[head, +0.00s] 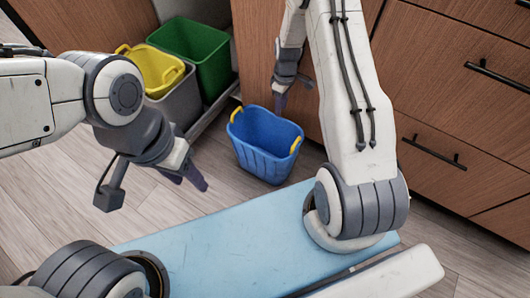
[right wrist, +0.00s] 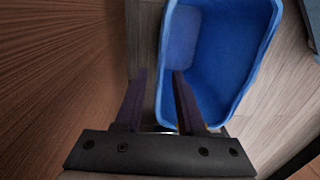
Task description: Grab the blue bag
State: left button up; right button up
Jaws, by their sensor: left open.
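The blue bag (head: 265,147) is an open, empty-looking tub with two yellow handles, upright on the floor in the head view. In the right wrist view the blue bag (right wrist: 240,60) fills the upper right. My right gripper (head: 281,102) is at its far rim by the cabinet. In the right wrist view my right gripper (right wrist: 158,85) is open, one finger left of the tub's wall and the other over its inside. I cannot tell whether they touch it. My left gripper (head: 187,180) is open and empty, left of the blue bag, above the floor.
A yellow tub (head: 155,68) in a grey bin (head: 180,100) and a green bin (head: 197,50) stand in a pull-out at upper left. Wooden cabinets (head: 455,105) with dark handles close off the back and right. Wooden floor (head: 225,190) is bare around the bag.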

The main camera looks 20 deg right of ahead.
jog(key=f, duration=0.1)
jog(key=f+b, duration=0.2)
jog(key=f, duration=0.1)
jog(key=shift+s+f, duration=0.1)
jog(key=shift+s, duration=0.2)
jog(key=shift+c, duration=0.3)
grip_shut()
dwell(0.8)
